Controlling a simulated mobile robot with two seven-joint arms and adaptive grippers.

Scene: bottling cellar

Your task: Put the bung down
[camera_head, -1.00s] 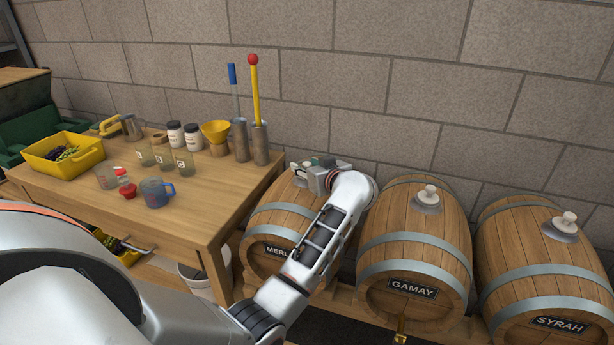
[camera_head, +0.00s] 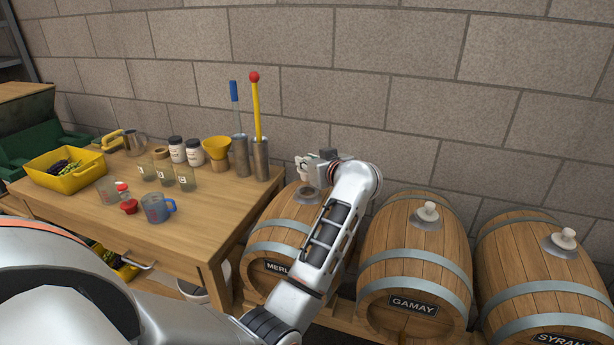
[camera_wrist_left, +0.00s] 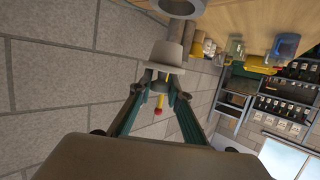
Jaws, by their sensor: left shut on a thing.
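My left gripper (camera_head: 309,169) is above the Merlot barrel (camera_head: 283,238) and shut on a pale bung. In the left wrist view the two green fingers (camera_wrist_left: 158,72) close on the bung (camera_wrist_left: 160,54), whose far end points away from the gripper. In the head view the gripper and wrist largely hide the bung. Below the gripper, the barrel's grey metal bung plate (camera_head: 308,195) shows with its dark hole uncovered, apart from the bung. A ring-like part of that plate shows at the top of the left wrist view (camera_wrist_left: 180,6). My right gripper is out of view.
The Gamay barrel (camera_head: 414,265) and Syrah barrel (camera_head: 530,265) stand to the right, each with a pale bung in its top. A wooden table (camera_head: 200,225) at left holds a yellow bin (camera_head: 62,182), jars, cups and a funnel. Two metal cylinders with tools stand at its right end.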

